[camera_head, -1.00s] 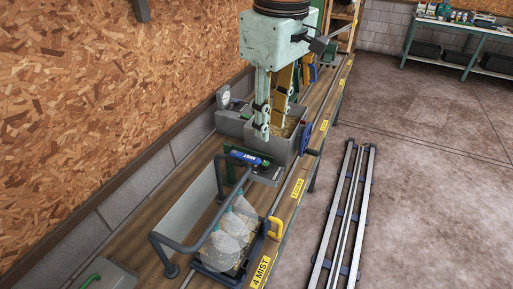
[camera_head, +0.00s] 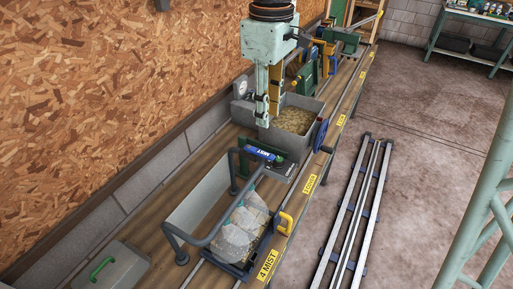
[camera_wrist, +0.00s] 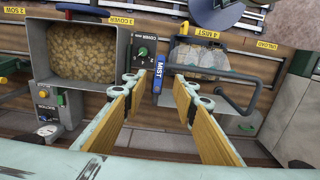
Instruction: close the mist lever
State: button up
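The mist lever is a blue handle marked MIST (camera_head: 262,154) on a grey tubular frame, just past the grey bin. In the wrist view, the blue handle (camera_wrist: 158,78) lies beyond and between the fingertips, with a bent grey pipe running off to the right. My gripper (camera_wrist: 158,88) is open and empty, its two yellow-padded fingers spread on either side of the handle's line. In the head view, my gripper (camera_head: 267,108) points down above the bench, beside the bin and behind the handle. I cannot tell the exact height gap; no contact shows.
A grey bin (camera_head: 318,106) of tan material stands by the gripper, with a blue wheel (camera_head: 320,134) at its side. A tray of cloudy bags (camera_head: 238,262) sits under the pipe frame (camera_head: 212,238). A green-handled grey box (camera_head: 112,268) is at the near left.

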aim_at(266, 154)
jog(key=shift+f, duration=0.15)
jog(key=shift+f+b, duration=0.3)
jog(key=shift+f, duration=6.45)
jog(key=shift+c, duration=0.2)
grip_shut()
